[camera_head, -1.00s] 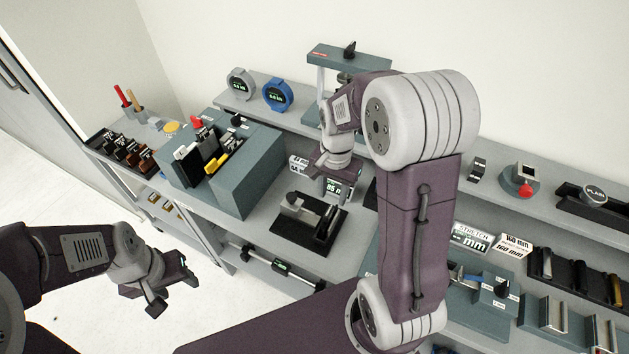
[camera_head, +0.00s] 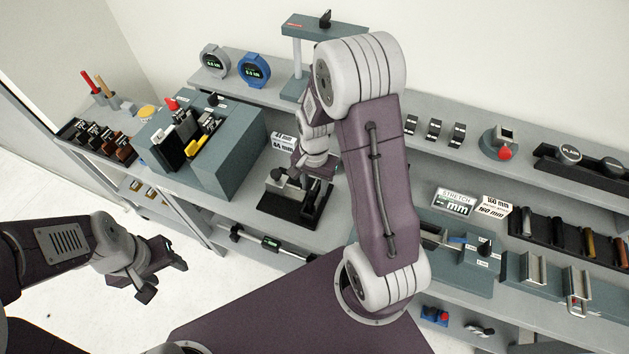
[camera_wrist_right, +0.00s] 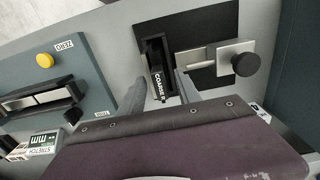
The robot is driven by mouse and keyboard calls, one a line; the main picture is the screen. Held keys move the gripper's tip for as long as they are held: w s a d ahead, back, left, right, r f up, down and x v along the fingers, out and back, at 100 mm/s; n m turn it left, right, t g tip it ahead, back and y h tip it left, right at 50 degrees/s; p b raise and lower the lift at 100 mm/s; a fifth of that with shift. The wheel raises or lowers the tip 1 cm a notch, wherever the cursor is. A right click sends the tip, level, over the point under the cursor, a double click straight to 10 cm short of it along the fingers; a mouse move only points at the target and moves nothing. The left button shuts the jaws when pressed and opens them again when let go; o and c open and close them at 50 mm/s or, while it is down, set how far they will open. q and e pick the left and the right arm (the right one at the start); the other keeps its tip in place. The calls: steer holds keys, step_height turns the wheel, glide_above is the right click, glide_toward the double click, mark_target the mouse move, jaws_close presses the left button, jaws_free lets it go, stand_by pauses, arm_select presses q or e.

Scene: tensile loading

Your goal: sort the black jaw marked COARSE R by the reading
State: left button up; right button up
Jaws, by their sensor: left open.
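The black jaw marked COARSE R (camera_wrist_right: 158,86) shows in the right wrist view, at the black fixture (camera_wrist_right: 222,78) with a metal slide and dark knob. My right gripper (camera_wrist_right: 158,92) has its two fingers apart, one on each side of the jaw, with gaps visible. Whether the jaw rests in the fixture's slot is hard to tell. In the head view my right gripper (camera_head: 302,168) is just above the same black fixture (camera_head: 288,208), and the jaw cannot be made out there. My left gripper (camera_head: 165,270) is open and empty, away from the bench over the floor.
A grey-teal block (camera_head: 225,160) with several slotted tools stands left of the fixture. A rack of dark and brown jaws (camera_head: 95,140) is at the far left. Two round gauges, grey (camera_head: 214,62) and blue (camera_head: 254,70), stand on the shelf. A STRETCH display (camera_head: 455,202) stands to the right.

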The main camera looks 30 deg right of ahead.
jaws_close()
stand_by(1.6)
jaws_free()
step_height(320, 180, up, 12)
stand_by(0.5)
